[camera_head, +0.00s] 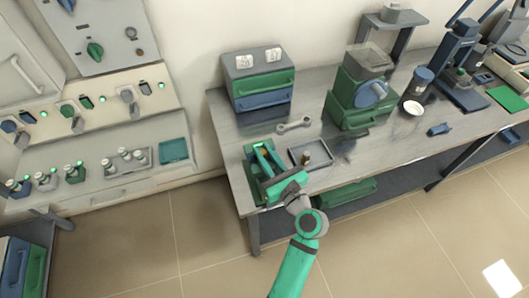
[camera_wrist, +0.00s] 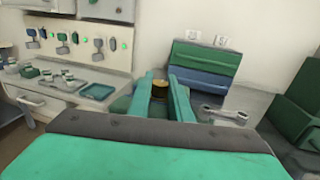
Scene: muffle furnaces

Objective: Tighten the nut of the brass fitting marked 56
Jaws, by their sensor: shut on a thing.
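My gripper (camera_head: 264,155) is at the near left corner of the workbench, over a green block-like fixture (camera_head: 252,153). Its two teal fingers (camera_wrist: 163,90) point forward and are shut on a small brass piece (camera_wrist: 160,82), which shows between the tips in the wrist view. The fingers hide most of it. I cannot read a 56 on it, nor tell nut from body.
A green-and-blue drawer box (camera_head: 261,85) with two white tags stands at the back of the workbench (camera_head: 225,112). A green machine (camera_head: 352,98) stands to the right. A panel with knobs and a teal tray (camera_head: 173,151) are at left. Bare bench lies around the wrench.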

